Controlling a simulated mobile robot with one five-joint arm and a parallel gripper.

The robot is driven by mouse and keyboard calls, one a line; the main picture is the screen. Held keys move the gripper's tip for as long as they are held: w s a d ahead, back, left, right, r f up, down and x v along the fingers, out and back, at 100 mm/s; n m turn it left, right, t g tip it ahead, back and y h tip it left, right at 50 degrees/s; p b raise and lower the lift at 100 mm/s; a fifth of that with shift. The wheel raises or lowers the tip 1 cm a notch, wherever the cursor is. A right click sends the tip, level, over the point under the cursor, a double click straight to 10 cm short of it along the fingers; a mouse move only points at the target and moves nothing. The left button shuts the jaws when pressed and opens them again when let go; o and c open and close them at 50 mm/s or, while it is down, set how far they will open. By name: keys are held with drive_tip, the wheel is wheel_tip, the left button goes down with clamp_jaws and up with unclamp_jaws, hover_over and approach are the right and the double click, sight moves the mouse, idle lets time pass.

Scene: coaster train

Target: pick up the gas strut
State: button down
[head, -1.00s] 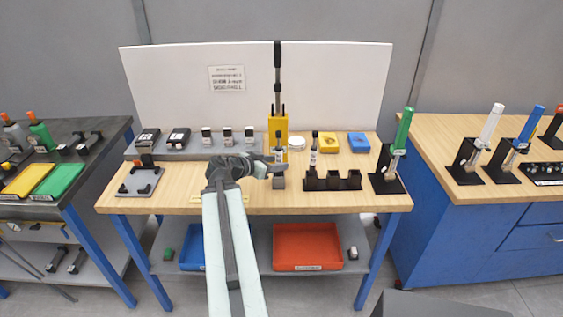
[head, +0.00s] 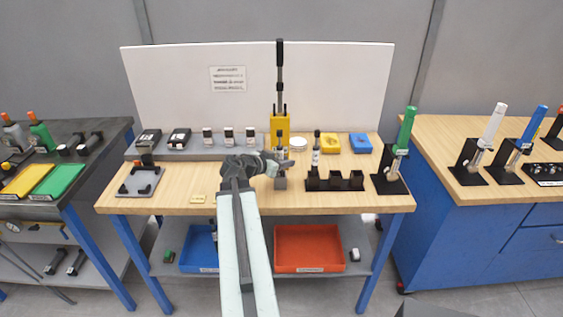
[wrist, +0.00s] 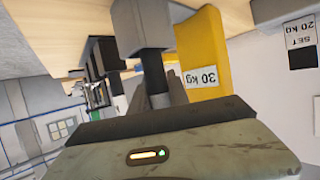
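A slim upright strut (head: 280,138) with a black upper end stands in a small grey block (head: 281,184), in front of the yellow press. A similar strut (head: 316,148) with a white label stands in the black holder to its right. I cannot tell from looks alone which is the gas strut. My gripper (head: 285,164) is at the first strut, just above the grey block. In the wrist view, the block (wrist: 142,22) and a black part of the strut (wrist: 154,74) run toward my grey fingers (wrist: 160,97). Whether the fingers touch it is unclear.
The yellow press (head: 279,126) with a tall black lever stands close behind; its 30 kg label faces my wrist camera. The black holder (head: 335,183) is close on the right. A grey rack (head: 215,153) with several small items lies behind left.

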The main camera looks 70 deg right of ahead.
drive_tip(key=shift+r, duration=0.1)
wheel_tip(320, 180, up, 10)
drive_tip(key=p, duration=1)
drive_tip(key=shift+w, duration=0.1)
